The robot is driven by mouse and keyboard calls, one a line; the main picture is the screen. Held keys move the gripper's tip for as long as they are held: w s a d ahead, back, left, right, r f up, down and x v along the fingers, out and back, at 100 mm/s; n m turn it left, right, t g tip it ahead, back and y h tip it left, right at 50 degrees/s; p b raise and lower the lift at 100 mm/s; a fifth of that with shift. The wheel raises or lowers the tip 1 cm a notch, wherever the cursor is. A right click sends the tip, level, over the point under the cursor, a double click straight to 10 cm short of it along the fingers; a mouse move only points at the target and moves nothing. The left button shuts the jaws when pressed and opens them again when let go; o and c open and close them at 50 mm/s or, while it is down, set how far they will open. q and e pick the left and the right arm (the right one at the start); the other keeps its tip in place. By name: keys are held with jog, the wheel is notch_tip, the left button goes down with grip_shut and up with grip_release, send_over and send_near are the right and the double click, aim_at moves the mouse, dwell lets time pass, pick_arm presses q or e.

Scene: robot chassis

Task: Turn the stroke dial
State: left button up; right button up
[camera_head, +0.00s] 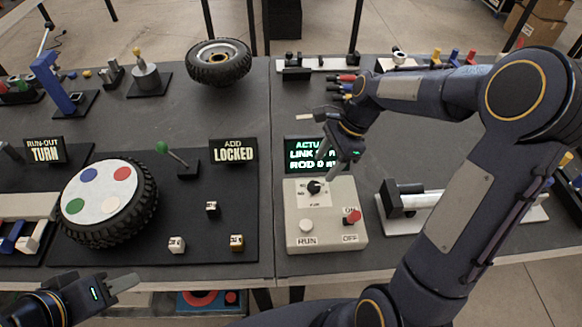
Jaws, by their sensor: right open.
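The stroke dial (313,188) is a small black knob on a white scale plate, on top of a beige control box (328,223). A display (303,154) behind the box shows green text, partly hidden by this gripper. My left gripper (122,285) is low at the left, away from the box; its opening is unclear.
A board with a wheel (108,203) under a coloured disc, a green-knobbed lever (163,147) and small cubes lies left of the box.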

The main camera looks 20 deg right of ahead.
aim_at(314, 185)
jog(key=x, duration=0.7)
jog(key=shift+s+f, duration=0.15)
jog(key=c, duration=1)
